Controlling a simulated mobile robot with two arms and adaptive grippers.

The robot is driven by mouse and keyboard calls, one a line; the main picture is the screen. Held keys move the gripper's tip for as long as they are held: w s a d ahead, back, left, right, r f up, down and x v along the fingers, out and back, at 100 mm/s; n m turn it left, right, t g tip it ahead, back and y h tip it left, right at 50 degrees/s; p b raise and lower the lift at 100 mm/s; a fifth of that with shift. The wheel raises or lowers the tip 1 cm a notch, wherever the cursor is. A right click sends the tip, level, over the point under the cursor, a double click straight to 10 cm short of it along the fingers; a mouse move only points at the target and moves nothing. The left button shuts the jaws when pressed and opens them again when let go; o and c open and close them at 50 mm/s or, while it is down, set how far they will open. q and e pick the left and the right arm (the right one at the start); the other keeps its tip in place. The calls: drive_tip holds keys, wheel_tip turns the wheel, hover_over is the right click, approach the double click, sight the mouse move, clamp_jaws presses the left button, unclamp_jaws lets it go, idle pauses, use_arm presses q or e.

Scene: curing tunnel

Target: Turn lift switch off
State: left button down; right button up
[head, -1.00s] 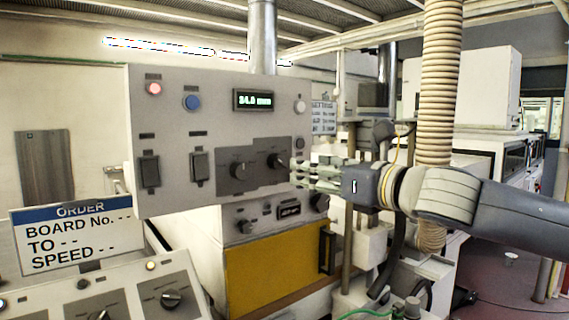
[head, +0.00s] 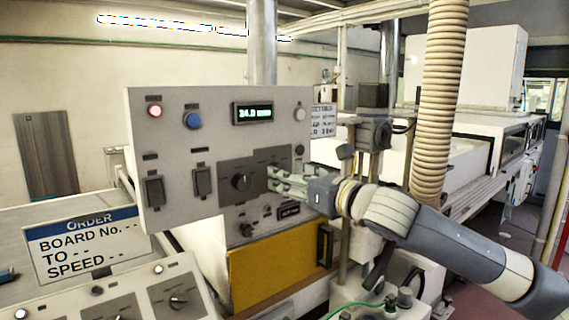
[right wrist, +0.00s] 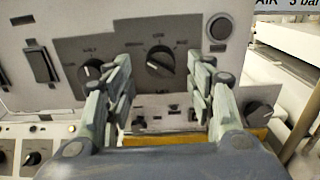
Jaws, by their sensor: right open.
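The grey control panel (head: 222,150) faces me with two dark rotary knobs on a dark plate. The left knob (head: 240,181) is clear in the head view and also shows in the right wrist view (right wrist: 90,69). The right knob (right wrist: 160,62) is larger in the right wrist view and is mostly hidden by my gripper in the head view. My right gripper (right wrist: 160,70) is open, one finger on each side of this knob in the picture; contact cannot be told. Two dark rocker switches (head: 153,191) (head: 202,180) sit farther left. The labels are too small to read which is the lift switch.
A red lamp (head: 155,110), a blue button (head: 193,120) and a lit display (head: 252,112) are above. Below are a lower knob panel and a yellow door (head: 275,268). An order sign (head: 85,245) stands at the left. A ribbed hose (head: 437,105) hangs at the right.

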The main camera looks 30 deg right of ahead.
drive_tip(key=shift+w+a+p, duration=0.1)
drive_tip(key=shift+w+p, duration=0.45)
drive_tip(key=shift+w, duration=0.75)
drive_tip(key=c, duration=1.1)
